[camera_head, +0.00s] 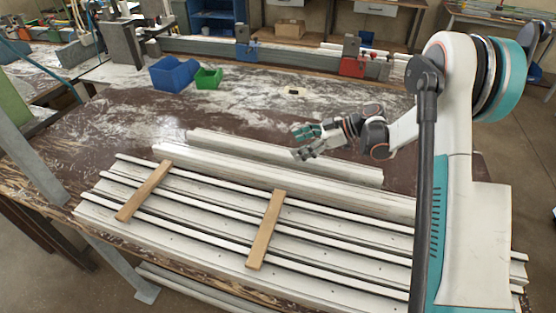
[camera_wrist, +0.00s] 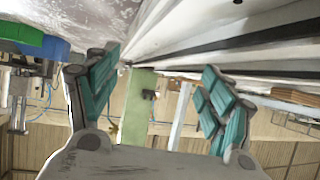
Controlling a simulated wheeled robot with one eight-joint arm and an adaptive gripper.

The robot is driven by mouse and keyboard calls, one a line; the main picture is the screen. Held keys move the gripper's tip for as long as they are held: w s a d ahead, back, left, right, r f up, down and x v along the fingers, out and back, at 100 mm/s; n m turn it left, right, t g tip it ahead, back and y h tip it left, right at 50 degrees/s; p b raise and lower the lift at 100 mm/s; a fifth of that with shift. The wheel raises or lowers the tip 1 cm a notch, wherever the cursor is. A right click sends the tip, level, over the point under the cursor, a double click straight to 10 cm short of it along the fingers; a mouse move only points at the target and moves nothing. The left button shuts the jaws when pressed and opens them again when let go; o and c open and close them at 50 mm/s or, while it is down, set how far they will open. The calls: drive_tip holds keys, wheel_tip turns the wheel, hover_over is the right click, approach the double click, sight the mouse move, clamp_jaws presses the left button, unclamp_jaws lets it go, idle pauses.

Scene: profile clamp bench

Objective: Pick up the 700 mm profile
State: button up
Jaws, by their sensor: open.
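Several long whitish profiles lie side by side on the bench. The rearmost profile (camera_head: 285,158) looks the shortest and lies apart behind the others; no length marking is readable, so I cannot tell for sure that it is the 700 mm one. A longer profile (camera_head: 260,178) lies just in front of it. My gripper (camera_head: 297,142) is over the bench, its fingers pointing left, close to the rearmost profile and seemingly above it. In the wrist view my gripper (camera_wrist: 155,88) is open with nothing between its fingers. Pale profiles (camera_wrist: 215,40) run along the upper right there.
Two wooden slats (camera_head: 264,228) (camera_head: 145,190) lie across the front profiles. A blue bin (camera_head: 174,74) and a green bin (camera_head: 208,78) stand at the back left. A rail with a blue clamp (camera_head: 243,45) and red clamp (camera_head: 352,60) runs behind. The bench (camera_head: 240,105) between is mostly clear.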

sight(282, 149)
drive_tip(key=shift+b+x, duration=0.85)
drive_tip(key=shift+x, duration=2.45)
drive_tip(key=c, duration=1.6)
drive_tip(key=shift+r, duration=0.1)
